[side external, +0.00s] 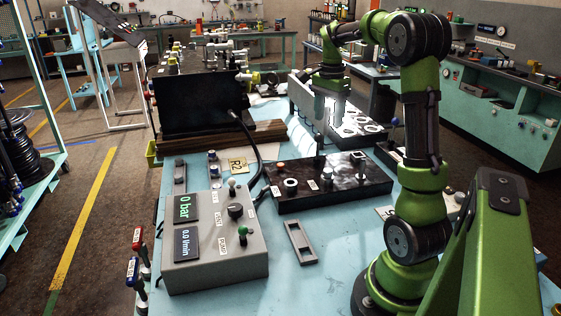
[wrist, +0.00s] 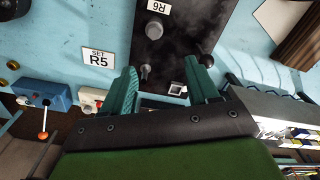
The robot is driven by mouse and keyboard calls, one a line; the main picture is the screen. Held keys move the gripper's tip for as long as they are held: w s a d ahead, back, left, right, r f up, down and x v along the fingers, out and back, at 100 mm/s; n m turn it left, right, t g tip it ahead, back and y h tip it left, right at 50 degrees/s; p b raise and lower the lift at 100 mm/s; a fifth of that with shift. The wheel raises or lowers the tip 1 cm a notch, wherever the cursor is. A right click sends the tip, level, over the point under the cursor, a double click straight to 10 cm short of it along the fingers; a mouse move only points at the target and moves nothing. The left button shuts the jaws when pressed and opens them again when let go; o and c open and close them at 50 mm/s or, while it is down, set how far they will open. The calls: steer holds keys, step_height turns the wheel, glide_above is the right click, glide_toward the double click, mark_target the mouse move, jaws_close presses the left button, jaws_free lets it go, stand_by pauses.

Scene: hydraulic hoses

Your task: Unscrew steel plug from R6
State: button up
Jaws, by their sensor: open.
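A black manifold block (side external: 345,188) lies on the blue bench, with several fittings and small white labels on top. In the wrist view, the R6 label (wrist: 160,7) is on the block (wrist: 185,30) at the top edge. A round grey steel fitting (wrist: 154,29) sits just below it; I take it as the steel plug in R6. A smaller steel fitting (wrist: 145,71) stands nearer my left finger. My gripper (side external: 321,150) points down above the block's far side. In the wrist view my gripper (wrist: 161,68) is open, its fingers apart and nothing held between them.
A grey control box (side external: 213,240) reading 0 bar stands left of the block, with a black hose behind it. A flat grey slotted plate (side external: 301,242) lies in front. An R5 card (wrist: 98,58) and a blue valve (wrist: 43,95) lie left in the wrist view.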

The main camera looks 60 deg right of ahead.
mark_target(326, 169)
steer(key=f+m, duration=1.6)
steer(key=m, duration=0.1)
steer(key=shift+s+f, duration=0.15)
steer(key=shift+s, duration=0.15)
jaws_close()
steer(key=n, duration=0.4)
steer(key=shift+a+n, duration=0.1)
steer(key=shift+n, duration=0.9)
